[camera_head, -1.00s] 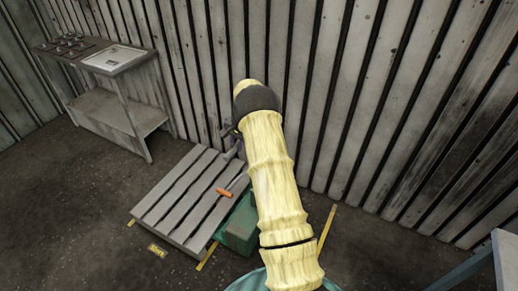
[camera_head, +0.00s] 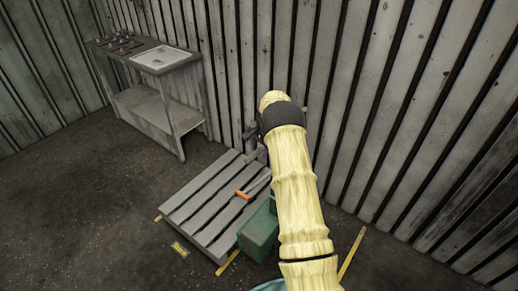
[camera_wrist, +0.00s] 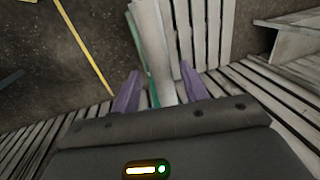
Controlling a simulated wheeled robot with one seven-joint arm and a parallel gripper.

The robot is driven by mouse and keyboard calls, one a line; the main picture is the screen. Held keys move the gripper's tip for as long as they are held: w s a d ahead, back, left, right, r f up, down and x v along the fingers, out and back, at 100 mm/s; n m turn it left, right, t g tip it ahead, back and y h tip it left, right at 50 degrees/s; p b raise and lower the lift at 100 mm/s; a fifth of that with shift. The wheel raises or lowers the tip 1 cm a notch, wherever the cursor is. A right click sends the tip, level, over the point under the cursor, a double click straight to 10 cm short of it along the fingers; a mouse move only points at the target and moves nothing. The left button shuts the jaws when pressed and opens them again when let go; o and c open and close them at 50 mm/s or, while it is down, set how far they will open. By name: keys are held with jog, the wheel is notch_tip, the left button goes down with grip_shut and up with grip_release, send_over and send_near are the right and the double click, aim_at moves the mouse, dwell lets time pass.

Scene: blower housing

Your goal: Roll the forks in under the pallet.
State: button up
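The pallet (camera_head: 205,205) is a grey slatted platform low on the floor. A green box-shaped body (camera_head: 258,232) stands at its right side, partly behind my arm. A grey shaft with an orange grip (camera_head: 242,194) shows over the pallet's right part; I cannot tell what it joins. No forks can be made out. My gripper (camera_head: 256,146) is mostly hidden behind my arm, near the wall. In the wrist view its purple fingers (camera_wrist: 160,90) stand apart, with a pale bar (camera_wrist: 150,30) between them and gaps beside it. Pallet slats (camera_wrist: 208,30) show to the right.
A workbench (camera_head: 165,60) with a lower shelf stands against the wall at the left. The corrugated wall (camera_head: 400,110) runs close behind the pallet. Open floor (camera_head: 90,220) lies to the left.

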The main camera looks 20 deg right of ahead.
jog(key=shift+w+r, duration=0.1)
jog(key=shift+r, duration=0.1)
jog(key=shift+r, duration=0.25)
notch_tip(320, 180, up, 16)
jog(key=s+d+b, duration=0.1)
jog(key=s+b, duration=0.2)
jog(key=shift+d+r, duration=0.15)
jog(key=shift+d, duration=0.25)
jog(key=shift+a, duration=0.15)
jog(key=s+a+f+n, duration=0.1)
jog(key=s+a+n, duration=0.3)
jog(key=s, duration=0.7)
jog(key=s+a+f+n, duration=0.2)
jog(key=s+a+n, duration=0.2)
jog(key=s+a, duration=0.3)
jog(key=s+a+f+n+h, duration=0.1)
jog(key=s+a+n, duration=0.2)
jog(key=s, duration=1.2)
jog(key=a, duration=0.3)
jog(key=shift+a+f+n+t, duration=0.25)
jog(key=shift+f+n+t, duration=0.15)
